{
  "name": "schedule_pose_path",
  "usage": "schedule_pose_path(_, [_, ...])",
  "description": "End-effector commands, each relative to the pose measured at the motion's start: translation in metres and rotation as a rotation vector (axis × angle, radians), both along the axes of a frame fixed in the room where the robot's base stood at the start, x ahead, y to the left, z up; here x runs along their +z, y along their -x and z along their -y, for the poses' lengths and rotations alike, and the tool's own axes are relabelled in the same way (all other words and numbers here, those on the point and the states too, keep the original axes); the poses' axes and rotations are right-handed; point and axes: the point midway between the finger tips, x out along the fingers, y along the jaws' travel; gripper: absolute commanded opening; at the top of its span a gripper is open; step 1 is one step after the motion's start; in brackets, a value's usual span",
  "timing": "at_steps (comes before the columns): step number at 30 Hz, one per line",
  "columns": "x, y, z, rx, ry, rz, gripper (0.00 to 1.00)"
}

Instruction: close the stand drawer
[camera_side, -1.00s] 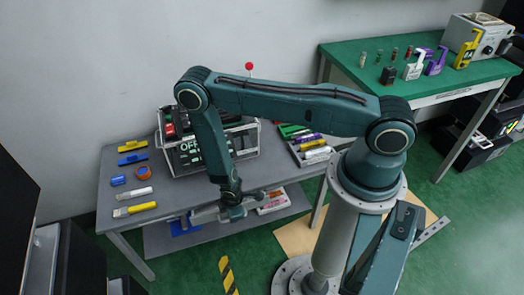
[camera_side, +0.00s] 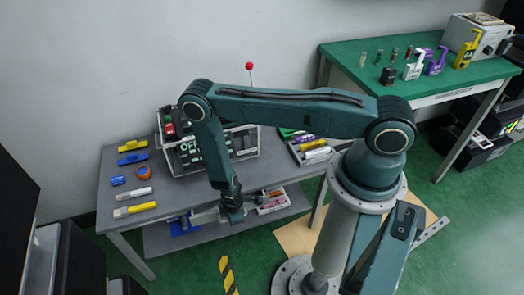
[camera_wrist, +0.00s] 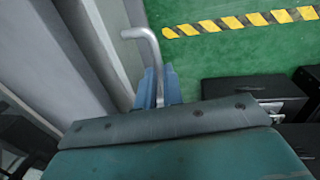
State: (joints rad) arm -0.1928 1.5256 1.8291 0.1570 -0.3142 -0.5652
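The grey work stand (camera_side: 118,215) is in the middle of the side view. Below its top, a shallow pale drawer (camera_side: 271,209) with small red and white items shows to the right of my wrist; my arm hides part of it, so how far it is out is unclear. In the wrist view, a bent grey bar handle (camera_wrist: 147,44) runs down between the two blue fingers of my gripper (camera_wrist: 160,80). The fingers lie close on both sides of the bar and appear shut on it. In the side view, my gripper (camera_side: 207,215) is at the stand's front edge, partly hidden.
A black case (camera_side: 193,151) and several markers and tools lie on the stand top. A green table (camera_side: 345,62) stands at the back right. Yellow-black tape (camera_side: 228,275) marks the green floor. Dark boxes (camera_wrist: 245,88) sit at the right in the wrist view.

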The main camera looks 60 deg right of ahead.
Motion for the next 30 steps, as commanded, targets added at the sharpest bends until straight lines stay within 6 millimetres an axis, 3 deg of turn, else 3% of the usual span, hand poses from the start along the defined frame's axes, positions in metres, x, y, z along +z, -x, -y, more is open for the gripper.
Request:
schedule_pose_path(7, [0.000, -0.004, 0.004, -0.002, 0.000, 0.001, 0.00])
schedule_pose_path(16, [0.000, -0.029, 0.028, -0.003, 0.000, 0.002, 0.00])
schedule_pose_path(27, [0.000, -0.034, 0.034, -0.001, 0.005, 0.007, 0.00])
schedule_pose_path(28, [0.000, -0.034, 0.034, -0.001, 0.005, 0.007, 0.13])
schedule_pose_path(30, [0.000, -0.034, 0.034, -0.001, 0.005, 0.007, 0.26])
